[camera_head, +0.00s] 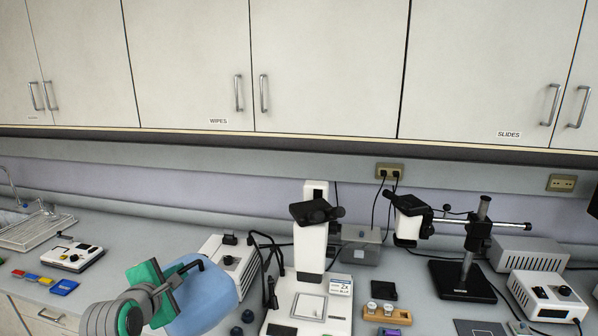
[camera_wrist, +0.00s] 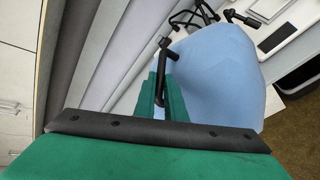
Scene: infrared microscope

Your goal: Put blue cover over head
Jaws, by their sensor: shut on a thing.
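The blue cover (camera_head: 207,300) is a pale blue, rounded hood with a dark hook-shaped handle. My gripper (camera_head: 172,285), green with a grey wrist, is shut on the cover's handle and holds the cover above the counter, left of the microscope. In the wrist view the green fingers (camera_wrist: 160,92) are closed around the black handle, and the blue cover (camera_wrist: 218,75) hangs beside them. The white microscope (camera_head: 310,240) with its black eyepiece head (camera_head: 316,212) stands at the middle of the counter, uncovered. The cover hides part of the counter and the box behind it.
A white control box (camera_head: 228,262) and black cables lie between cover and microscope. A stereo microscope on a boom stand (camera_head: 465,262) stands to the right. A wooden block with small jars (camera_head: 387,313) is right of the base. Cabinets (camera_head: 320,60) hang above.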

